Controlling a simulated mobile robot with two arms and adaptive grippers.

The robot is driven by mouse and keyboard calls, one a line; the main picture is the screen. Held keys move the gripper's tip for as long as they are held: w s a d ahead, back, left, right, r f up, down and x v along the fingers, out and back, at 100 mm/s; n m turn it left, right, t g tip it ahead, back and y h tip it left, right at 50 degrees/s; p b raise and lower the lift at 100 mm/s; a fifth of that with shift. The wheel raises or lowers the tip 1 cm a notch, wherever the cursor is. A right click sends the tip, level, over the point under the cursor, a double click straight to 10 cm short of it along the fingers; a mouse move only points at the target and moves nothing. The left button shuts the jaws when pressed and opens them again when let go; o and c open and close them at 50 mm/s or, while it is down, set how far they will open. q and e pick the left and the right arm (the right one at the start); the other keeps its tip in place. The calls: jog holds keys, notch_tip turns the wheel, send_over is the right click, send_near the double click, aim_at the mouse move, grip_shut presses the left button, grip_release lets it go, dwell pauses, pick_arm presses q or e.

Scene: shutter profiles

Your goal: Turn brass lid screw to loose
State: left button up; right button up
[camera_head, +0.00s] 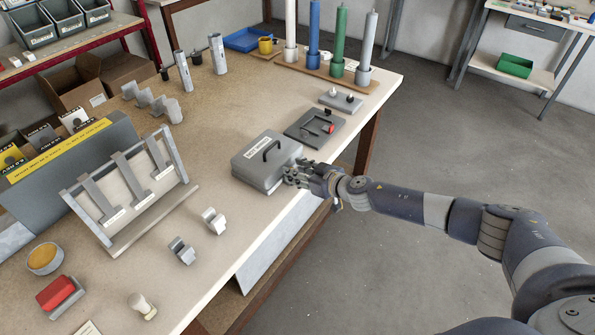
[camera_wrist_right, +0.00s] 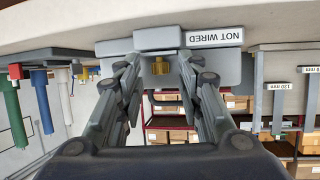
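A grey box (camera_head: 266,162) with a black handle and a white label sits at the table's right edge. In the right wrist view, which is upside down, the grey box (camera_wrist_right: 213,66) carries a label reading "NOT WIRED". The brass lid screw (camera_wrist_right: 160,67) shows on its near side; in the head view it is hidden. My right gripper (camera_head: 298,174) is close to the box's right side. In the wrist view my right gripper (camera_wrist_right: 155,66) is open, with a finger on each side of the screw and visible gaps. My left gripper is out of view.
A dark plate (camera_head: 314,129) with a red part lies just beyond the box. Colored cylinders (camera_head: 339,42) stand at the table's far end. A tilted rack (camera_head: 125,190) with grey strips stands left. Small grey clips (camera_head: 182,250) lie nearer. Open floor lies to the right.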

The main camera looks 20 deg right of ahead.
grip_shut()
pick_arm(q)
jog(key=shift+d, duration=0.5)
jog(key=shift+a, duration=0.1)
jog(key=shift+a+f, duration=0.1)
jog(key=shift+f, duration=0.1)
pick_arm(e)
jog(key=shift+w+y, duration=0.1)
jog(key=shift+y, duration=0.2)
